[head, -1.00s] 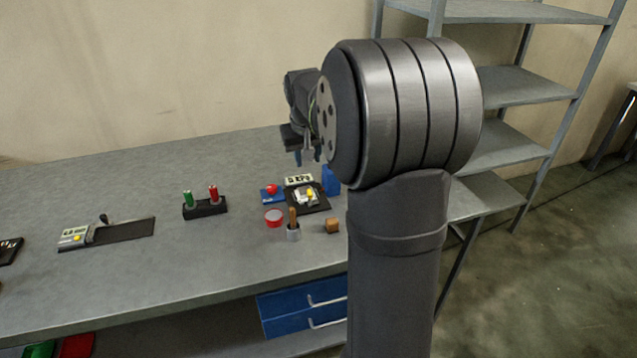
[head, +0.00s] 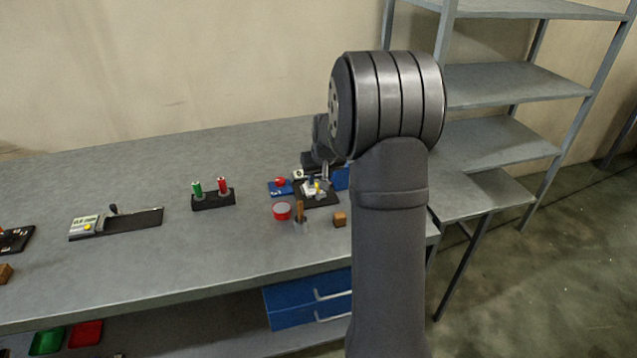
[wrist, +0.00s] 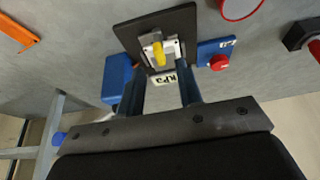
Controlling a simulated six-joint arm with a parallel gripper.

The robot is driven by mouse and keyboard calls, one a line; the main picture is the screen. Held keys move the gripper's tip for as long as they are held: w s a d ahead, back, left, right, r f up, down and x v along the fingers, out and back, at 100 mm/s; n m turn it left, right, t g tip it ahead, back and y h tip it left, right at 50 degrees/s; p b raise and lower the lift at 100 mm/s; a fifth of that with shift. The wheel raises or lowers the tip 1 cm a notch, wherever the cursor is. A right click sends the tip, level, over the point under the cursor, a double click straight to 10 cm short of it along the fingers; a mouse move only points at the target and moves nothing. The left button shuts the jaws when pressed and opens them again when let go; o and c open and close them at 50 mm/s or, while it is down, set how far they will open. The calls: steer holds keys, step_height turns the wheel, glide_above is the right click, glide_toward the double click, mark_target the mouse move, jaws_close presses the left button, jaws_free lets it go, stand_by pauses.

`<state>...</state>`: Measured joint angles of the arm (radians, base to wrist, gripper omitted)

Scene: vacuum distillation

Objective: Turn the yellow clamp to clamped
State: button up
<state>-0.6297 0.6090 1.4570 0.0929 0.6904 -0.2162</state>
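The yellow clamp (wrist: 159,53) is a small yellow lever on a white-grey fixture on a black plate (wrist: 180,25). In the head view the yellow clamp (head: 318,186) shows at the right part of the bench, partly hidden by my gripper. My gripper (wrist: 161,80) is open, its two blue-grey fingers apart, one on each side of the clamp's line in the wrist view. In the head view my gripper (head: 318,176) is low over the plate. Nothing shows between the fingers except the fixture and its label (wrist: 173,79). I cannot tell whether the fingers touch anything.
A blue box with a red knob (head: 281,186) sits left of the plate, a plain blue box (head: 341,179) right. A red round container (head: 282,211), a cup with a wooden handle (head: 300,215) and a wooden block (head: 340,219) stand in front.

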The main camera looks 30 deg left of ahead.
steer(key=shift+x, duration=1.7)
jaws_close()
